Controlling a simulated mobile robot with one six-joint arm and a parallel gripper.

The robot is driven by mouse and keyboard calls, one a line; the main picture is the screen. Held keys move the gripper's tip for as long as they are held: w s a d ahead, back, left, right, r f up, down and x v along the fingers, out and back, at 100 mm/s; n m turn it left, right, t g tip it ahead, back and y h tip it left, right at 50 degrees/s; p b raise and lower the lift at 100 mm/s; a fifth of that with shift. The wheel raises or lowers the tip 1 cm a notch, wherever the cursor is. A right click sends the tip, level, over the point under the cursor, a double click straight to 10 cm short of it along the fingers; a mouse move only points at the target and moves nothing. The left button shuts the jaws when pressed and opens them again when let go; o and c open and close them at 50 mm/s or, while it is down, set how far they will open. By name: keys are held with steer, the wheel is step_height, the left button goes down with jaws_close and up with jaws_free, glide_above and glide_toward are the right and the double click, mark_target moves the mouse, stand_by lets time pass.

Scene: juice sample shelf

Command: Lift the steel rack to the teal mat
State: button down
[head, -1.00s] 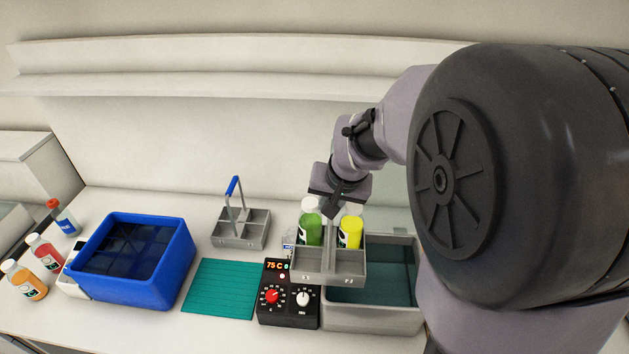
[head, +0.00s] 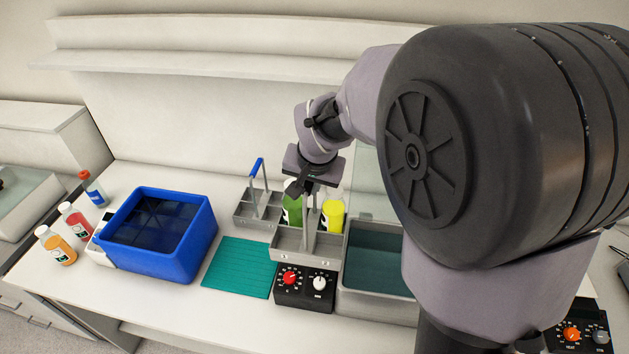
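The steel rack (head: 290,246) is a grey divided carrier with a central upright. It holds a green bottle (head: 292,210) and a yellow bottle (head: 333,215). My gripper (head: 308,194) is above it, apparently shut on the top of its handle, which the gripper mostly hides. The rack hangs roughly level in front of the back counter, over the black control box and left of the grey bath. The teal mat (head: 238,266) lies flat and bare on the counter, left of the rack and the control box.
The control box (head: 304,290) adjoins the grey bath (head: 375,298). A second grey rack with a blue handle (head: 257,166) stands behind the mat. A blue tub (head: 150,262) with dark contents borders the mat's left. Several bottles, including an orange one (head: 58,248), stand far left.

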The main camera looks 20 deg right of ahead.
steer(key=shift+r, duration=0.1)
steer(key=w+a+b, duration=0.1)
steer(key=w+a, duration=0.4)
steer(key=a, duration=0.4)
steer(key=shift+w+a, duration=0.15)
steer(key=shift+w, duration=0.25)
stand_by(0.4)
